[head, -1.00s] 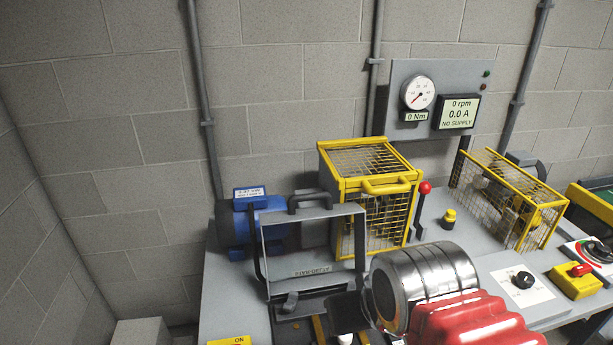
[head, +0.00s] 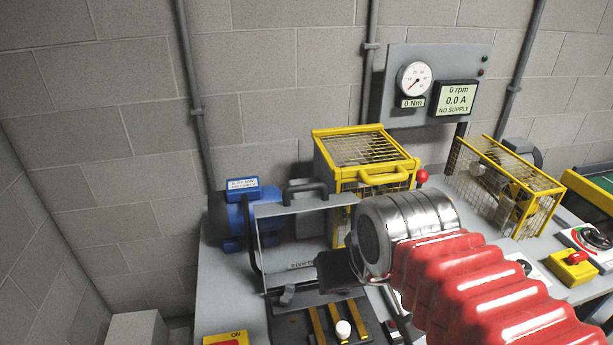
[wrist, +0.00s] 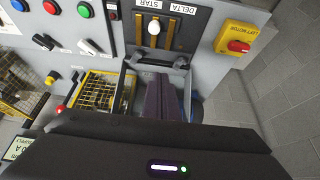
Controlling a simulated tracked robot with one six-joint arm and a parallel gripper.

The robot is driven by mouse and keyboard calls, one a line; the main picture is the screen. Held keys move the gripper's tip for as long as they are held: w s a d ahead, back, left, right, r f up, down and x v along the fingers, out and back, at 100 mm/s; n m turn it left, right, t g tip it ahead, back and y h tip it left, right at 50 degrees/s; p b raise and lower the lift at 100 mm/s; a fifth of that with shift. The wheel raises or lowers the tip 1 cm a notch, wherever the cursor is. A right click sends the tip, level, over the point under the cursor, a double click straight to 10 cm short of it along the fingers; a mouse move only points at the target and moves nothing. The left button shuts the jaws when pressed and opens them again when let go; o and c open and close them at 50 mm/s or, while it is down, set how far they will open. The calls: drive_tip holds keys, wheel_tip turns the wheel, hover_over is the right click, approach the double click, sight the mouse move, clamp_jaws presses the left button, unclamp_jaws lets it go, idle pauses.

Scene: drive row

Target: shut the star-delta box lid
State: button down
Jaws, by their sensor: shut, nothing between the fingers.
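The star-delta box (head: 287,326) is at the front of the bench, its inside showing yellow bars and a white knob (head: 343,329). Its lid (head: 302,266) stands raised at the back of the box, a grey frame with a dark handle (head: 304,188) on its top edge. My gripper (head: 326,270) is shut and empty, in front of the lid's lower right part and above the box; I cannot tell if it touches the lid. In the wrist view my gripper's fingers (wrist: 163,92) point toward the box, marked STAR and DELTA (wrist: 153,27).
A blue motor (head: 240,218) is behind the lid on the left. A yellow mesh cage (head: 377,178) stands close behind on the right, with a red-knobbed lever (head: 421,176) beside it. A yellow switch with a red knob (wrist: 237,42) is beside the box.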

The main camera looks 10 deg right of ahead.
drive_tip(key=w+r+g, duration=0.1)
drive_tip(key=w+r, duration=0.4)
drive_tip(key=w, duration=0.8)
drive_tip(key=w+r+g, duration=0.1)
drive_tip(key=w+r, duration=0.5)
drive_tip(key=w, duration=0.6)
drive_tip(key=w+d+f+g, duration=0.1)
drive_tip(key=w+f, duration=0.1)
drive_tip(key=w, duration=0.8)
drive_tip(key=shift+f, duration=0.15)
drive_tip(key=shift+s+f, duration=0.35)
drive_tip(key=shift+f, duration=1.2)
drive_tip(key=shift+s+f, duration=0.3)
drive_tip(key=shift+f, duration=1.2)
drive_tip(key=shift+s+f, duration=0.35)
drive_tip(key=shift+f, duration=1.2)
